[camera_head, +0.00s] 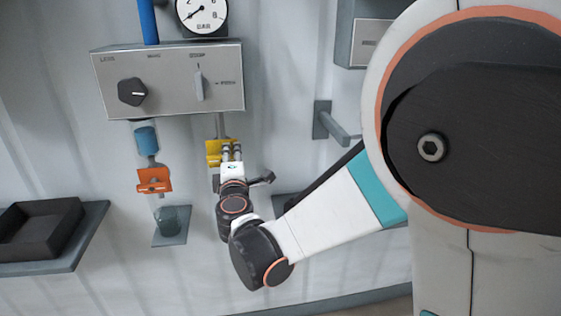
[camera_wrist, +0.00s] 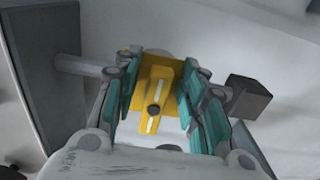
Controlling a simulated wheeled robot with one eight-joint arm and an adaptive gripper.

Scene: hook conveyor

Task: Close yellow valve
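The yellow valve (camera_head: 213,152) hangs on a pipe below the grey control box. In the wrist view the yellow valve (camera_wrist: 144,96) shows a plate with a narrow yellow handle with white marks and a dark central pivot. The handle runs nearly along the line of my fingers, slightly tilted. My gripper (camera_head: 231,152) is at the valve, in front of it. In the wrist view my gripper (camera_wrist: 160,78) has its teal-padded fingers apart, one on each side of the handle, with gaps to it. Whether a pad touches the plate's edge cannot be told.
The control box (camera_head: 168,80) has a dark knob and a switch. A wall bracket (camera_head: 323,120) is to the right. A black tray (camera_head: 40,228) sits far left.

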